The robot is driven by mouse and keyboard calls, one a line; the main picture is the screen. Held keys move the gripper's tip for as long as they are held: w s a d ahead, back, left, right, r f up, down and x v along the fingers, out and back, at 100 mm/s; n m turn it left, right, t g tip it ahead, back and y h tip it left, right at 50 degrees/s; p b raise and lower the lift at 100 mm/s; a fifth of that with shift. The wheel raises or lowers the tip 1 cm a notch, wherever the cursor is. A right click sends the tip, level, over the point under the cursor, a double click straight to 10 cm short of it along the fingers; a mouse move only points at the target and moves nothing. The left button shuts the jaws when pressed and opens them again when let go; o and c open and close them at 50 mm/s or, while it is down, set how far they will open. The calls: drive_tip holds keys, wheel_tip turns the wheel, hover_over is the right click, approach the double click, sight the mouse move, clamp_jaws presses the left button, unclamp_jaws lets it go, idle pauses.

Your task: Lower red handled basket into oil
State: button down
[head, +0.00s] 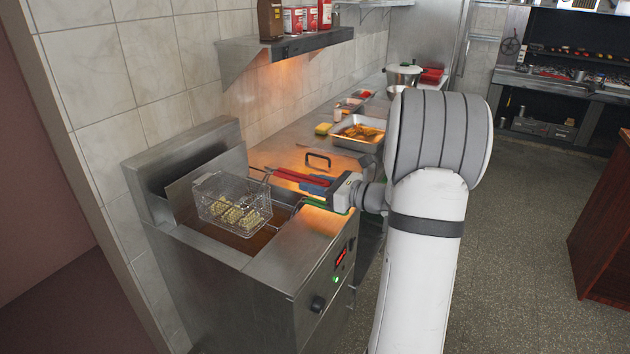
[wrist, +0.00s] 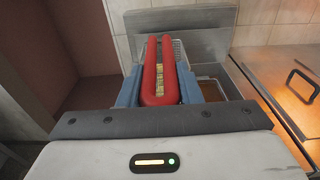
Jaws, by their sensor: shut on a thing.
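The wire basket (head: 232,203) holds several pale yellow food pieces and sits over the fryer well in the head view. Its red handle (head: 286,176) reaches right to my gripper (head: 318,188). In the wrist view the red looped handle (wrist: 158,75) runs between the blue fingers of my gripper (wrist: 160,92), which are shut on it. Brown oil (head: 247,243) shows under the basket in the fryer (head: 250,290). The basket looks roughly level and above the oil; its exact gap to the oil is hard to tell. The handle and fingers partly hide the basket in the wrist view.
A green handle piece (head: 327,208) shows just below my gripper. The counter beside the fryer carries a dark-handled lid (head: 318,160) and a metal tray of food (head: 345,142). A shelf (head: 290,47) with red containers hangs above. The tiled wall is close behind the fryer.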

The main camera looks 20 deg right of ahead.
wheel_tip(320, 180, down, 18)
drive_tip(key=b, duration=1.2)
drive_tip(key=shift+r, duration=0.15)
drive_tip(key=shift+f+b, duration=0.6)
drive_tip(key=shift+f, duration=0.1)
drive_tip(key=c, duration=0.9)
unclamp_jaws()
drive_tip(key=shift+c, duration=0.2)
